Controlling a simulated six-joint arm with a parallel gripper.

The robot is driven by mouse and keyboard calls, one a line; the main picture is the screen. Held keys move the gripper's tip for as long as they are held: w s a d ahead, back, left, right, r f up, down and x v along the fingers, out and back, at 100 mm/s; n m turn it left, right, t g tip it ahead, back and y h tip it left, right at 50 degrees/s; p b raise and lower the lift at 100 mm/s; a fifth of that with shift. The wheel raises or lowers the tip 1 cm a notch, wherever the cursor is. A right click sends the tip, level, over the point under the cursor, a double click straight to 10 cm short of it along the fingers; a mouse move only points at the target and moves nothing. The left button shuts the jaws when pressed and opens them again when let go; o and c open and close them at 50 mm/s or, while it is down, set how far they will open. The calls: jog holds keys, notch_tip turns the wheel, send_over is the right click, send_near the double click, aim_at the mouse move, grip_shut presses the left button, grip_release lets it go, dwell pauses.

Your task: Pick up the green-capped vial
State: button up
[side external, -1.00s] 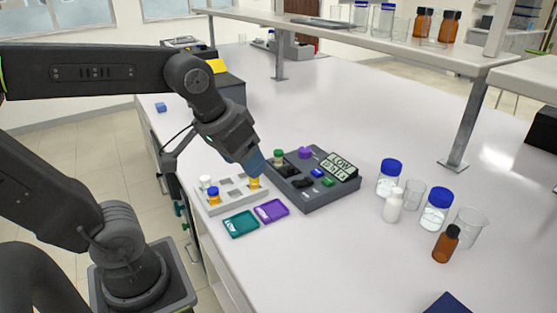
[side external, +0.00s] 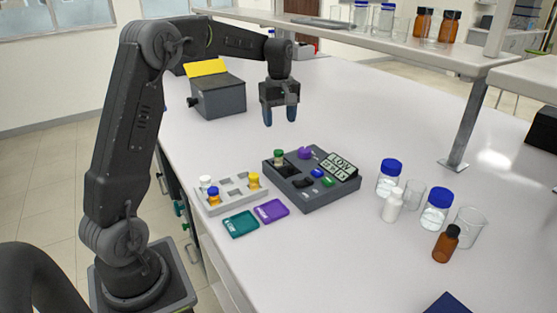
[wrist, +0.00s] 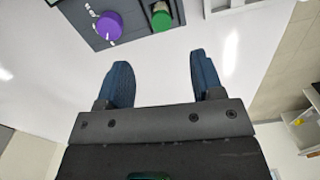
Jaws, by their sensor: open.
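The green-capped vial (side external: 278,157) stands upright in the left back part of the dark grey rig (side external: 318,202). In the wrist view its cap (wrist: 161,20) shows near the top edge, beside a purple knob (wrist: 109,26). My gripper (side external: 281,118) is open and empty, pointing down above the bench behind the rig, higher than the vial and apart from it. In the wrist view my gripper's blue fingers (wrist: 163,80) are spread with nothing between them.
A pale rack (side external: 232,202) left of the rig holds white-, blue- and yellow-capped vials. Teal (side external: 240,224) and purple (side external: 271,211) trays lie in front. Jars, beakers and bottles (side external: 436,209) stand to the right. A dark box (side external: 218,96) stands behind left.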

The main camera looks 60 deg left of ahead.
aim_at(278, 151)
notch_tip(278, 151, down, 7)
jog(key=shift+r, duration=0.1)
jog(key=shift+a+f, duration=0.2)
jog(key=shift+f, duration=2.5)
jog(key=c, duration=1.1)
jog(key=shift+o, duration=0.2)
jog(key=shift+r, duration=0.1)
